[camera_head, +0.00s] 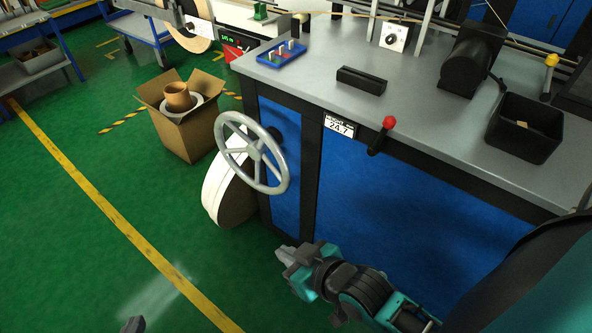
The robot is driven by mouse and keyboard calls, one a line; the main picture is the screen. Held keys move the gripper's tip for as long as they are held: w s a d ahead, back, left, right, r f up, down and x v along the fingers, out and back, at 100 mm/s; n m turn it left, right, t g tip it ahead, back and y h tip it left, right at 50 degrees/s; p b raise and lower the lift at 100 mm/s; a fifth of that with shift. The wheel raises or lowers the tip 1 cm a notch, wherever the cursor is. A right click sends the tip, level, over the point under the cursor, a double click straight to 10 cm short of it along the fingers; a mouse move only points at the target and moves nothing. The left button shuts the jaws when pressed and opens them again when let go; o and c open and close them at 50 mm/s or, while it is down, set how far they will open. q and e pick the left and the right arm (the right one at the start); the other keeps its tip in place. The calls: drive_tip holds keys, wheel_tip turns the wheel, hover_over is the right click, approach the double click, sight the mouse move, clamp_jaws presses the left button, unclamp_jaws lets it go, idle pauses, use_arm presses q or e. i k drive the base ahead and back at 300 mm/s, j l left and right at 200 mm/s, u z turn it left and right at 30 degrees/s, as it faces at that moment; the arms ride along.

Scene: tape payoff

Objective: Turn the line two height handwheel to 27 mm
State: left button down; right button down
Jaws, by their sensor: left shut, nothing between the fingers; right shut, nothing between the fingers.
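The grey spoked handwheel (254,153) stands out from the left end of the blue-panelled machine cabinet. A white height readout (339,127) on the cabinet's front edge appears to read 24.7. A black lever with a red knob (389,122) is just right of the readout. My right gripper (284,254) is shut and empty, below and slightly right of the wheel and apart from it. My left gripper (132,325) shows only as a small tip at the bottom edge; it is shut and empty, well away from the wheel. The rest of it is out of frame.
A white disc-like reel (228,195) stands behind the wheel. An open cardboard box (187,135) is on the floor to the left. The grey worktop (420,125) holds a black bin (522,130) and a blue peg tray (282,55). Green floor at lower left is clear.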

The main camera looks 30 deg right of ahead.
sight(257, 149)
drive_tip(key=i+j+z, duration=0.15)
drive_tip(key=j+z, duration=0.25)
drive_tip(key=i+j+z, duration=0.1)
drive_tip(key=j+z, duration=0.2)
drive_tip(key=z, duration=0.15)
drive_tip(key=i+j+z, duration=0.1)
drive_tip(key=j+z, duration=0.15)
drive_tip(key=j, duration=1.6)
drive_tip(key=i+z, duration=0.05)
drive_tip(key=i, duration=0.05)
